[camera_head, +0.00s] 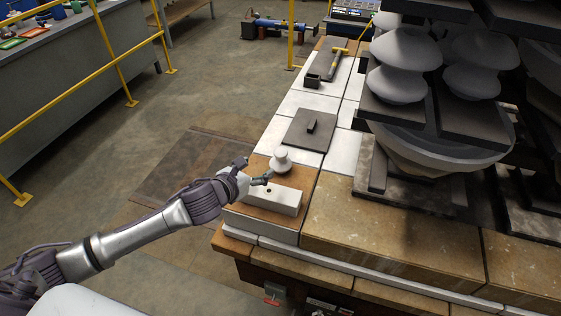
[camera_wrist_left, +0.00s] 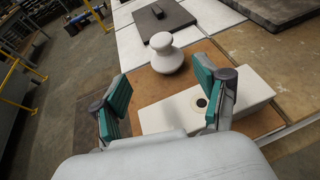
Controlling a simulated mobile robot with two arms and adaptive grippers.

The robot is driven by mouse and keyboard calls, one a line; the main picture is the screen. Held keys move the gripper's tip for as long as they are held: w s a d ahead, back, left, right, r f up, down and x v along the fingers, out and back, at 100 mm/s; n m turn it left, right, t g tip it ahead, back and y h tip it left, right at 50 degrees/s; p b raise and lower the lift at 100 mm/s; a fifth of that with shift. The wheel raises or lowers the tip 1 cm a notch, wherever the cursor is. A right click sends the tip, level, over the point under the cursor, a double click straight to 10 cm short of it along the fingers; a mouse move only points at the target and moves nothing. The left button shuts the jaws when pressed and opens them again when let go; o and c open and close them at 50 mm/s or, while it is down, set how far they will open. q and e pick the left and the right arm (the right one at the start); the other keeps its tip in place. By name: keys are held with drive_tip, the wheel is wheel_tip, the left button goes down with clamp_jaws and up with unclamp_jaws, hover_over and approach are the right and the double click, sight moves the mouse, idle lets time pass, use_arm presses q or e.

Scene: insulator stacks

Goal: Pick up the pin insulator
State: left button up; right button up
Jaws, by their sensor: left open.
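The pin insulator (camera_head: 281,161) is a small pale grey, waisted piece standing upright on a brown board at the near left corner of the bench. In the left wrist view the pin insulator (camera_wrist_left: 167,57) stands beyond and between the fingers, not touching them. My left gripper (camera_head: 257,172) is open and empty, just left of the pin insulator. In the left wrist view my left gripper (camera_wrist_left: 170,97) shows its green finger pads wide apart. A white block with a round hole (camera_head: 272,198) lies in front of the insulator. My right gripper does not show.
A dark square plate with a small block (camera_head: 302,138) lies behind the insulator. A yellow hammer (camera_head: 337,64) lies further back. Large grey insulator stacks (camera_head: 405,65) stand on dark shelves to the right. A yellow railing (camera_head: 110,50) is at the left.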

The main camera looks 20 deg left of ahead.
sight(277, 158)
use_arm(q)
drive_tip(key=x, duration=0.6)
drive_tip(key=shift+w+d+f, duration=0.1)
drive_tip(key=shift+w+d, duration=0.1)
drive_tip(key=shift+w, duration=0.05)
drive_tip(key=shift+f+x, duration=0.15)
drive_tip(key=shift+x, duration=1.2)
drive_tip(key=shift+f+x, duration=0.15)
drive_tip(key=shift+x, duration=1.15)
drive_tip(key=shift+s+d, duration=0.1)
drive_tip(key=shift+s, duration=0.1)
drive_tip(key=shift+r, duration=0.1)
clamp_jaws()
